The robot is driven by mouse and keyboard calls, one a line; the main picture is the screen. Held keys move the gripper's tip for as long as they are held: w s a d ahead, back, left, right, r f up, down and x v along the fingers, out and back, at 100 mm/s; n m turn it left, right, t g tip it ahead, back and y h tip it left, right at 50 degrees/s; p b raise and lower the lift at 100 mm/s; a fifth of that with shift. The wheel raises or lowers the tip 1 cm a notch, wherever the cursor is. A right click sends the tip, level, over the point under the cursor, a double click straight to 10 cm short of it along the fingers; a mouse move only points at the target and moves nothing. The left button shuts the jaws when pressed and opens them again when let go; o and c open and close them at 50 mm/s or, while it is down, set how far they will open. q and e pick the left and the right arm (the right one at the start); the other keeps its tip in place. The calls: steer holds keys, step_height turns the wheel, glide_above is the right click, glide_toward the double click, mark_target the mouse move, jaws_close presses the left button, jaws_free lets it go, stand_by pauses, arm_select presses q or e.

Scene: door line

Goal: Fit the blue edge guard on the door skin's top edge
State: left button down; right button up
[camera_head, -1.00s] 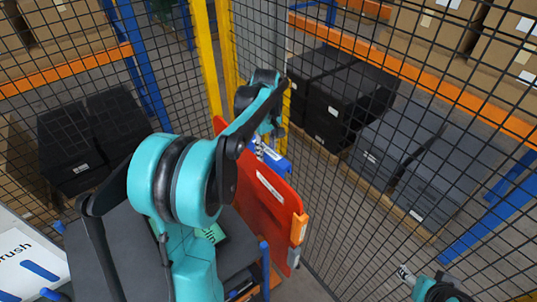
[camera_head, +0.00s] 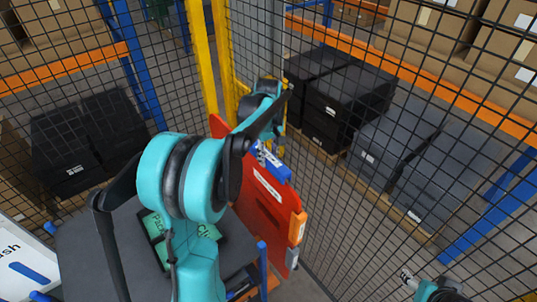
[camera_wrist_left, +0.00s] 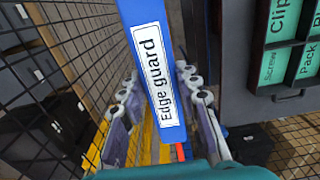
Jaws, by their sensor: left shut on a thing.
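The red door skin (camera_head: 262,205) stands upright left of the mesh fence, with a white label on its face. The blue edge guard (camera_head: 277,167) is at the door skin's top edge; whether it is seated or just above cannot be told. It fills the middle of the left wrist view (camera_wrist_left: 157,70), labelled "Edge guard", with a bit of red below its end. My left gripper (camera_head: 262,148) is shut on the guard, fingers on both sides. My right gripper (camera_head: 406,278) is at the lower right, away from the door skin; its fingers are too small to read.
An orange piece (camera_head: 297,228) sits on the door skin's near edge. A dark table (camera_head: 90,250) with a compartment tray (camera_head: 225,238) of green-labelled bins is at the left. A mesh fence with a yellow post (camera_head: 203,60) stands close behind and right.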

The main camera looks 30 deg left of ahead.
arm_select(q)
steer(key=shift+f+b, duration=1.45)
steer(key=shift+f, duration=0.25)
stand_by(1.7)
stand_by(0.4)
steer(key=c, duration=1)
jaws_free()
step_height(320, 180, up, 12)
steer(key=shift+r, duration=0.1)
